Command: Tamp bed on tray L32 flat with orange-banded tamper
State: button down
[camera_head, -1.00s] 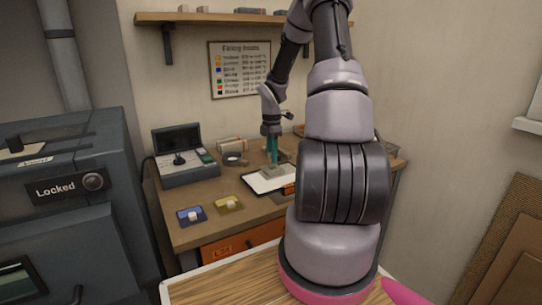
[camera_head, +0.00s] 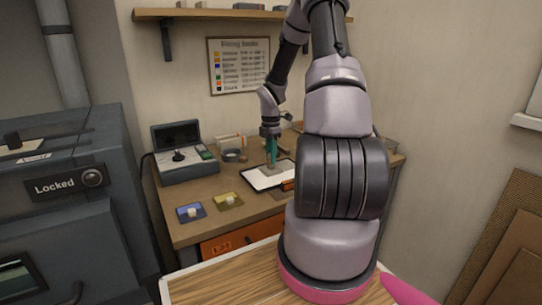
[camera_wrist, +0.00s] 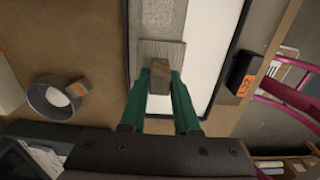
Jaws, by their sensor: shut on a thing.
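The tray (camera_wrist: 207,45) is white with a dark rim; it lies on the workbench and also shows in the head view (camera_head: 256,181). A grey granular bed (camera_wrist: 158,14) runs along it as a strip. The tamper (camera_wrist: 160,49) has a flat square foot over the bed and a brown handle. My gripper (camera_wrist: 160,86) is shut on that handle, one green finger on each side. It also shows in the head view (camera_head: 271,153), above the tray. I cannot tell whether the foot touches the bed, and the orange band is not clear. A dark block with an orange label (camera_wrist: 240,72) sits at the tray's right edge.
A roll of tape (camera_wrist: 53,98) lies left of the tray. In the head view, a grey device (camera_head: 184,158) stands at the bench's back left, and blue (camera_head: 190,212) and yellow (camera_head: 229,201) tiles lie at the front. A locked grey cabinet (camera_head: 60,200) stands at left.

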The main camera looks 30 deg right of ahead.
jog(key=shift+f, duration=0.15)
dwell(0.6)
jog(key=shift+r, duration=1.1)
send_over(284, 168)
jog(key=shift+w+d, duration=0.1)
jog(key=shift+d, duration=0.05)
dwell(0.4)
jog(key=shift+f, duration=0.8)
